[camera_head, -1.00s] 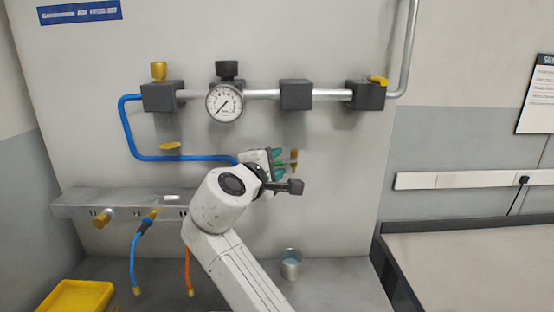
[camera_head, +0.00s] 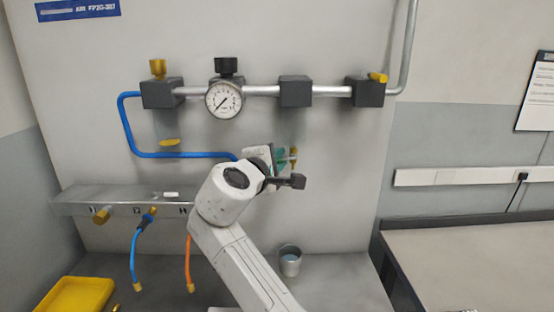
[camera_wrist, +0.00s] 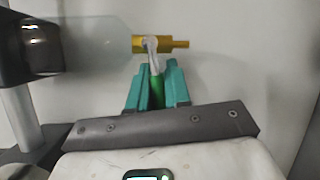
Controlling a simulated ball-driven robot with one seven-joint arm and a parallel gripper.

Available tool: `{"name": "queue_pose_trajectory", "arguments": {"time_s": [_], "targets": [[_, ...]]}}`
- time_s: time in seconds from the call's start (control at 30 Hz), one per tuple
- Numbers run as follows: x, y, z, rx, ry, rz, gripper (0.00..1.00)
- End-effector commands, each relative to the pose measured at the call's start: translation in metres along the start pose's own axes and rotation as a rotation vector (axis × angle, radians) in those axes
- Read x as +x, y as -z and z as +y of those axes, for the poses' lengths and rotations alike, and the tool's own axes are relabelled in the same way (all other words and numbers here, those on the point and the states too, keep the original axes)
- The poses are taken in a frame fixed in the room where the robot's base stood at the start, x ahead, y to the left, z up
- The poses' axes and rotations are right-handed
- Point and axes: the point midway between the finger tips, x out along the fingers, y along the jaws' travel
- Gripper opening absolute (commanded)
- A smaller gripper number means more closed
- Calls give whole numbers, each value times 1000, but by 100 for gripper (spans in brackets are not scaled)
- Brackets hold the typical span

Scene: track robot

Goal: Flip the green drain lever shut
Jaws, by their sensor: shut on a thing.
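The green drain lever (camera_wrist: 156,88) has a green handle and a silver arm that joins a brass valve (camera_wrist: 165,44) in the wrist view. My gripper (camera_wrist: 157,74) has teal fingers, one on each side of the green handle, and is shut on it. The handle points from the valve back toward my palm. In the head view my gripper (camera_head: 281,157) is just left of the brass valve (camera_head: 294,155). There the lever is mostly hidden by the fingers and wrist.
A dark block (camera_head: 295,93) on the pipe is above my gripper, with a pressure gauge (camera_head: 224,101) to its left. A blue hose (camera_head: 185,156) runs behind my wrist. A small metal cup (camera_head: 290,261) stands below. The panel right of the valve is clear.

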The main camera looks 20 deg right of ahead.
Motion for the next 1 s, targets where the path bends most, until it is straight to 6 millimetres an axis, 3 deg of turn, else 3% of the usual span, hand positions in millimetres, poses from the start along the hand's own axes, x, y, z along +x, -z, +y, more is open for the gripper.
{"name": "queue_pose_trajectory", "arguments": {"time_s": [0.27, 0.53, 0.57, 0.73, 1.0], "targets": [[-1, -1, 8, 151, 65, 32, 0], [-1, 0, 6, 164, 69, 35, 0], [-1, 0, 6, 164, 69, 35, 20], [-1, 0, 6, 163, 68, 34, 36], [-1, 0, 7, 163, 68, 34, 39]]}}
